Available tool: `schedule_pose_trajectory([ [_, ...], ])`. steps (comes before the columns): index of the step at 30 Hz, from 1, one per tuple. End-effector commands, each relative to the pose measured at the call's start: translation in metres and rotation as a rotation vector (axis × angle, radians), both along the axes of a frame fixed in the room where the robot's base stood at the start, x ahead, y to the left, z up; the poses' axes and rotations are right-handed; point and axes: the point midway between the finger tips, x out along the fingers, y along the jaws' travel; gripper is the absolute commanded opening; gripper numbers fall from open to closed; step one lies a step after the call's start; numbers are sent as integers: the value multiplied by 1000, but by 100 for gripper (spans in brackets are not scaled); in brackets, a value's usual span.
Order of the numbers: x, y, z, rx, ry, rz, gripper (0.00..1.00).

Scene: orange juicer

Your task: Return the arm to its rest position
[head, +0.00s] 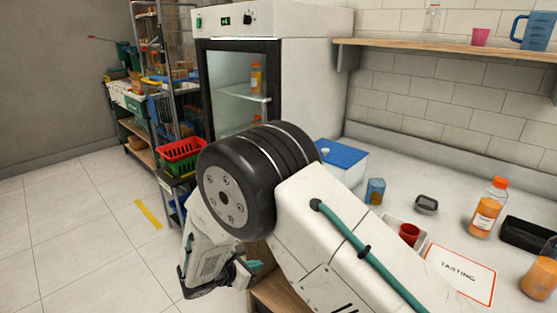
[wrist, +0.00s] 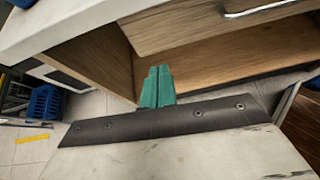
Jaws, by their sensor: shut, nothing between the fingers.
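My gripper shows in the wrist view (wrist: 158,87) with its two green fingers together and nothing between them. In the head view my gripper (head: 254,267) hangs low beside the counter's front, partly hidden by my own arm. My arm's white links and black joint fill the middle of the head view. In the wrist view an open wooden shelf (wrist: 205,65) and a drawer front (wrist: 200,22) under the counter lie beyond the fingertips.
A glass-door fridge (head: 240,85) stands behind my arm. The white counter (head: 400,140) carries a juice bottle (head: 487,210), a red cup (head: 409,234), a blue-lidded box (head: 342,155) and a tasting sign (head: 462,272). Crates (head: 182,150) stand at the left. The tiled floor (head: 75,225) is open.

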Motion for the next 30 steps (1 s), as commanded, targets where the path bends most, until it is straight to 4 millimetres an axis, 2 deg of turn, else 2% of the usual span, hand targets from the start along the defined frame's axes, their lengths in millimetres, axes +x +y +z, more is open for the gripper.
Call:
schedule_pose_trajectory([
  [3, -27, -25, -8, 20, 17, -119, 0],
  [5, -42, -42, 5, 58, 11, -219, 0],
  [11, -68, -94, 61, 178, -22, -514, 0],
  [17, -100, -155, 131, 329, -75, -848, 0],
  [24, -151, -222, 205, 524, -141, -1238, 0],
  [30, -199, -265, 251, 695, -195, -1523, 0],
])
